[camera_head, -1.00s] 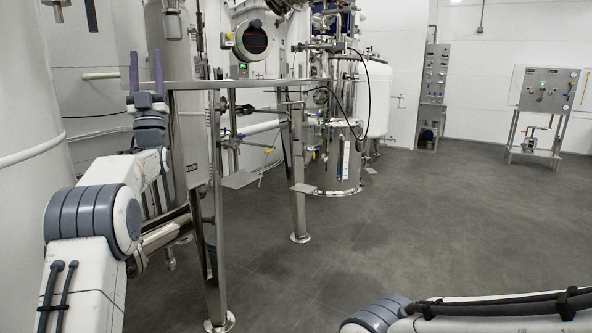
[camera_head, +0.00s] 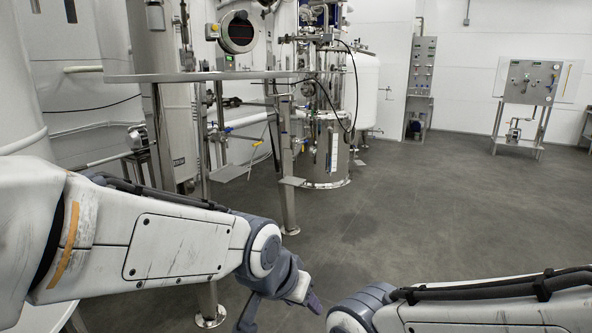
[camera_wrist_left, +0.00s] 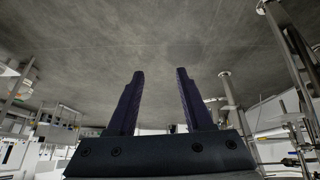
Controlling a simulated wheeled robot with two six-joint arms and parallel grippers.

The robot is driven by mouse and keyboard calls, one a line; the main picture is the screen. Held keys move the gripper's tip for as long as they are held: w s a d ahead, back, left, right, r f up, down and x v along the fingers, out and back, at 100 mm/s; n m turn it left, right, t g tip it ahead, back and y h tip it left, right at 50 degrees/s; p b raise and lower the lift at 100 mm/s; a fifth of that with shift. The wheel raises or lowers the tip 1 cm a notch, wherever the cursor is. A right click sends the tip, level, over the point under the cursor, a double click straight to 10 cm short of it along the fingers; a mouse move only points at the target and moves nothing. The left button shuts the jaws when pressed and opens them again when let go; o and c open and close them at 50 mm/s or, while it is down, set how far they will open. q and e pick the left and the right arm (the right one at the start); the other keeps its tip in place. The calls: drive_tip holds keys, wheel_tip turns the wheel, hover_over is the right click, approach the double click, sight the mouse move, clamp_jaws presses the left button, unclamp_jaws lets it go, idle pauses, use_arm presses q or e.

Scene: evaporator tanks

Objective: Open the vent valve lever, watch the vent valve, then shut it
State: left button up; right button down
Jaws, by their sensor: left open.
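My left gripper (camera_head: 281,309) is low at the bottom middle of the head view, over the floor and in front of the tank frame. Its two dark fingers are apart in the left wrist view (camera_wrist_left: 160,78), with nothing between them. A small valve with a blue handle (camera_head: 228,129) and a yellow handle (camera_head: 257,144) show on the pipework under the platform, well away from the gripper. I cannot tell which of the handles in view is the vent valve lever. My right arm comes in at the lower right; its gripper is not in view.
A steel platform (camera_head: 190,77) on legs stands at left centre. A steel vessel (camera_head: 326,160) and a white tank (camera_head: 367,92) stand behind it. A panel stand (camera_head: 531,83) is at the far right. The grey floor (camera_head: 430,210) at centre right is clear.

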use_arm(q)
drive_tip(key=s+a+f+m+g+y, duration=0.1)
drive_tip(key=s+a+f+g, duration=0.2)
drive_tip(key=s, duration=0.6)
drive_tip(key=s+a+f+m+g+y, duration=0.1)
drive_tip(key=s+a+f+g, duration=0.15)
drive_tip(key=s, duration=0.75)
wheel_tip(320, 180, up, 19)
drive_tip(key=p, duration=2)
drive_tip(key=shift+w, duration=0.45)
drive_tip(key=shift+r, duration=0.1)
idle(1.2)
